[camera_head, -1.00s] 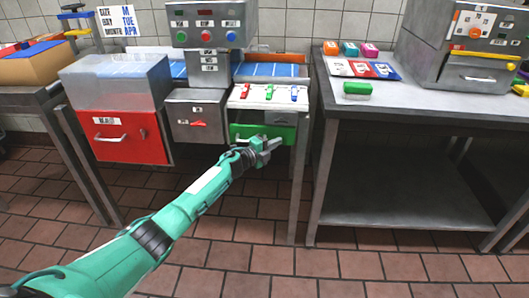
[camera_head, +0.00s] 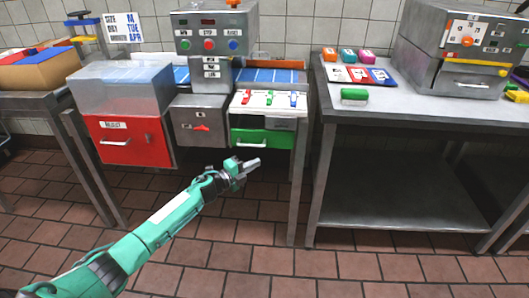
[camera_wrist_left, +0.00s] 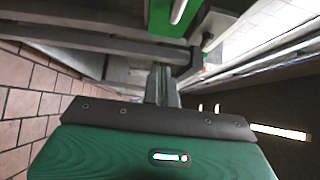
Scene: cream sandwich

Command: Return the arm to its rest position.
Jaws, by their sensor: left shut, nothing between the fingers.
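My left arm (camera_head: 165,222) reaches in from the lower left in the head view. My left gripper (camera_head: 252,165) is shut and empty, in the air in front of and below the green drawer (camera_head: 262,139). The gripper appears apart from the drawer. In the left wrist view the narrow shut fingers (camera_wrist_left: 162,85) point away from the green wrist housing, and part of the green drawer front (camera_wrist_left: 172,18) shows beyond them. My right gripper does not show.
The machine's red drawer (camera_head: 132,140) and grey box (camera_head: 199,120) stand left of the green drawer. A steel table (camera_head: 420,105) at right carries a green block (camera_head: 354,96) and a grey machine (camera_head: 465,60). The tiled floor (camera_head: 240,255) is clear.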

